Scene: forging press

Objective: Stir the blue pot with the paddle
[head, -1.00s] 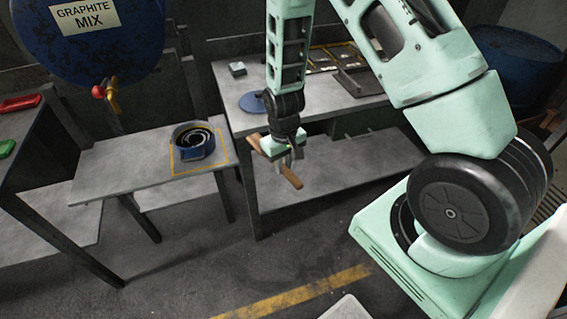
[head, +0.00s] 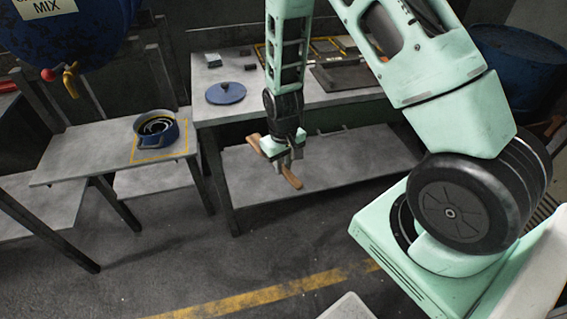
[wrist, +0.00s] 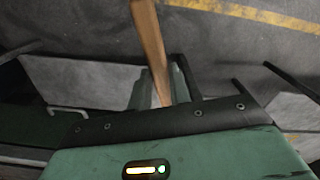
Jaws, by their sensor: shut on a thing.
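The blue pot (head: 144,137) stands on a small grey table at the left, inside a yellow outlined square. Its top is open and rings show inside it. My gripper (head: 287,163) is shut on the wooden paddle (head: 291,181), which sticks out to both sides of the fingers and is tilted. The paddle also shows in the wrist view (wrist: 149,40), running up out of the picture. The gripper hangs in front of the larger bench, to the right of the pot and well apart from it. The fingertips are partly hidden by the paddle.
A blue drum with a tap (head: 71,80) hangs above the small table (head: 75,165). The floor in front is clear.

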